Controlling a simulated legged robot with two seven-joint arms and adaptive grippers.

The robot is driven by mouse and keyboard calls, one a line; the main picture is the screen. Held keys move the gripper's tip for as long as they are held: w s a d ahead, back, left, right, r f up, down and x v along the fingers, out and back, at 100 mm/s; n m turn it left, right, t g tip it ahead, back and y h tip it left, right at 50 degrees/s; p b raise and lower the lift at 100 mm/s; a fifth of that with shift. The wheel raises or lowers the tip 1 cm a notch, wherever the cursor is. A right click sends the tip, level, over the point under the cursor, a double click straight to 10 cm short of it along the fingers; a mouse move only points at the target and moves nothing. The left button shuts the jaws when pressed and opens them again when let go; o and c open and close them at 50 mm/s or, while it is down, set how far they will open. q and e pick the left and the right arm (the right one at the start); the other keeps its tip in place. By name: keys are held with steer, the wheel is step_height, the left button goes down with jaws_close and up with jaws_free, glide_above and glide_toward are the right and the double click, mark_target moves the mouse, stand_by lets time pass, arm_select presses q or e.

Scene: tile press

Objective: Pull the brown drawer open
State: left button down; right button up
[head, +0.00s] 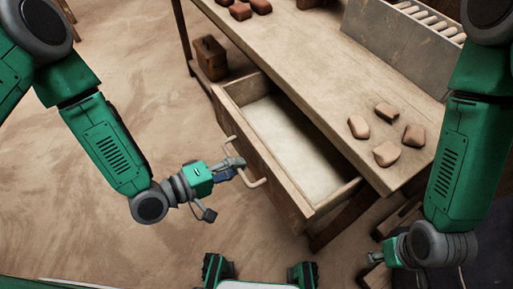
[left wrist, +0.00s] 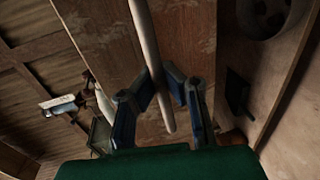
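The brown drawer (head: 255,163) of the wooden table stands well open in the head view; its pale inside shows and looks empty. Its light bar handle (head: 260,183) is on the front panel. My left gripper (head: 236,163) is at the handle. In the left wrist view the handle (left wrist: 145,32) runs between the two fingers, and the fingertips (left wrist: 162,73) close in on it from both sides. My right gripper (head: 373,258) is low at the right, away from the drawer; its fingers are too small to read.
The wooden table (head: 325,75) carries several brown clay pieces (head: 386,153) and a grey rack (head: 405,45). The floor left of the drawer is clear.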

arm_select(q)
steer(key=f+p+v, duration=0.2)
steer(key=v, duration=1.2)
steer(key=shift+s+f, duration=0.25)
steer(key=shift+f, duration=0.3)
arm_select(e)
steer(key=shift+d+r, duration=0.15)
steer(key=shift+r, duration=0.45)
steer(key=shift+d+r, duration=0.15)
steer(key=shift+r, duration=0.45)
steer(key=shift+d, duration=0.1)
arm_select(q)
steer(key=c, duration=1.6)
jaws_free()
steer(key=shift+a, duration=0.1)
steer(key=shift+w, duration=0.1)
steer(key=shift+r, duration=0.1)
